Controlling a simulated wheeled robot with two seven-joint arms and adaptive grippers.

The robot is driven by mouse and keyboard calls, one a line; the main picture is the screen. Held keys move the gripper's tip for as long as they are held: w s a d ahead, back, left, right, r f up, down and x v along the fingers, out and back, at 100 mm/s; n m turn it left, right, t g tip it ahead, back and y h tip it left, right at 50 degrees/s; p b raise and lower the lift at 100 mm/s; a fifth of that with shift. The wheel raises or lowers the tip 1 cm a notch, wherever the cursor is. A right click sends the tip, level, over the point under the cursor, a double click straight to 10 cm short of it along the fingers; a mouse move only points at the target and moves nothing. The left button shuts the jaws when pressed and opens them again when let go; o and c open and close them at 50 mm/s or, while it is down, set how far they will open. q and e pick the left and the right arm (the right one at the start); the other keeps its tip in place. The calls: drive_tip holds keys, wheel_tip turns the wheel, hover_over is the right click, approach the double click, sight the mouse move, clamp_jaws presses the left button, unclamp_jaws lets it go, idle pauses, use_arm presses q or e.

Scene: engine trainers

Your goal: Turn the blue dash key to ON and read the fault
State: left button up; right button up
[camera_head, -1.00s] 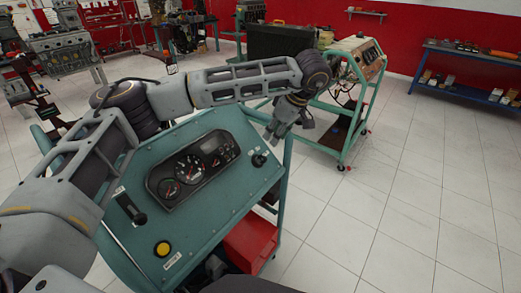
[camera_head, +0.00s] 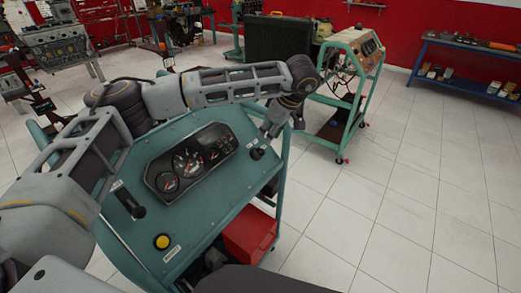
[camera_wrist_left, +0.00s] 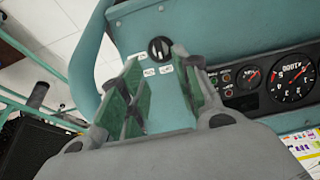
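The teal dash panel (camera_head: 205,230) stands before me with a dark gauge cluster (camera_head: 190,160). A small black rotary key switch (camera_head: 257,154) sits on its right side; no blue shows on it. In the left wrist view the round black switch (camera_wrist_left: 160,48) has a pale mark and small white labels around it. My left gripper (camera_head: 267,132) is just above and beyond the switch in the head view. In the left wrist view its fingers (camera_wrist_left: 166,88) are spread with nothing between them, apart from the switch. Needles show on the gauges; no fault text is readable. My right gripper is not visible.
A yellow button (camera_head: 162,242) and a black lever (camera_head: 130,203) are on the panel's left part. A red box (camera_head: 250,234) sits low at its right. Another teal trolley (camera_head: 345,130) stands behind. The tiled floor at right is clear.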

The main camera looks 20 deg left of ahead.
sight(261, 148)
use_arm(q)
drive_tip(key=x, duration=1)
drive_tip(key=shift+s, duration=0.1)
clamp_jaws()
